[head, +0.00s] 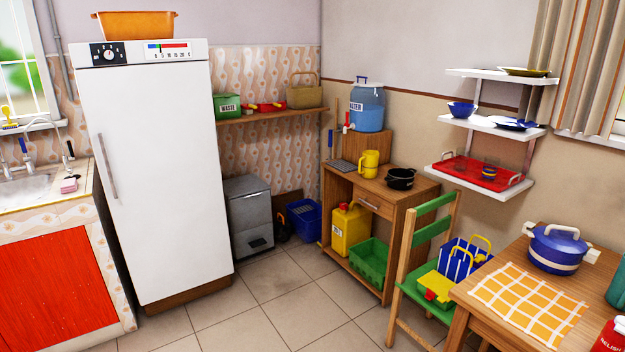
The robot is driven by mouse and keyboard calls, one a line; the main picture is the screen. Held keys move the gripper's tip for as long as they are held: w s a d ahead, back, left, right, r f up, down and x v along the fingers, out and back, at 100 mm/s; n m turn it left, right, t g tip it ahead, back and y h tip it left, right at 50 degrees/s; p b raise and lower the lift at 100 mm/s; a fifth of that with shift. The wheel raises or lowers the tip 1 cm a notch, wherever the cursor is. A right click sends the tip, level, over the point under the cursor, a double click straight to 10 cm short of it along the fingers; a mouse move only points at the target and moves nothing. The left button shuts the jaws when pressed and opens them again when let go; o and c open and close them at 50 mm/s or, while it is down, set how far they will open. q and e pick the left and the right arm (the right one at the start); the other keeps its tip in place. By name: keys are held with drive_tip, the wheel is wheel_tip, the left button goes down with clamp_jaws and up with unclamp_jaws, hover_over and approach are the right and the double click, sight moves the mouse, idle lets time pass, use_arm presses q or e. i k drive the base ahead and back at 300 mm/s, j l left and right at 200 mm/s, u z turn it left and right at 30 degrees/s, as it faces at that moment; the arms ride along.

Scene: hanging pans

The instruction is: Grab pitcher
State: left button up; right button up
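A yellow pitcher (369,164) stands upright on top of the small wooden cabinet (342,178) near the back corner. Its handle side faces left in the head view. A black pot (400,179) sits to its right, and a blue water dispenser (366,106) stands on a wooden box behind it. A flat grey rack or grate lies to its left. Neither of my grippers shows in the head view, and nothing touches the pitcher.
A green chair (428,230) and a table with a blue pot (558,248) stand at the right. A white fridge (152,170) stands at the left. Wall shelves with a red tray (474,176) hang right of the cabinet. Tiled floor (272,300) is free in the middle.

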sight(369, 159)
drive_tip(key=i, duration=1.9)
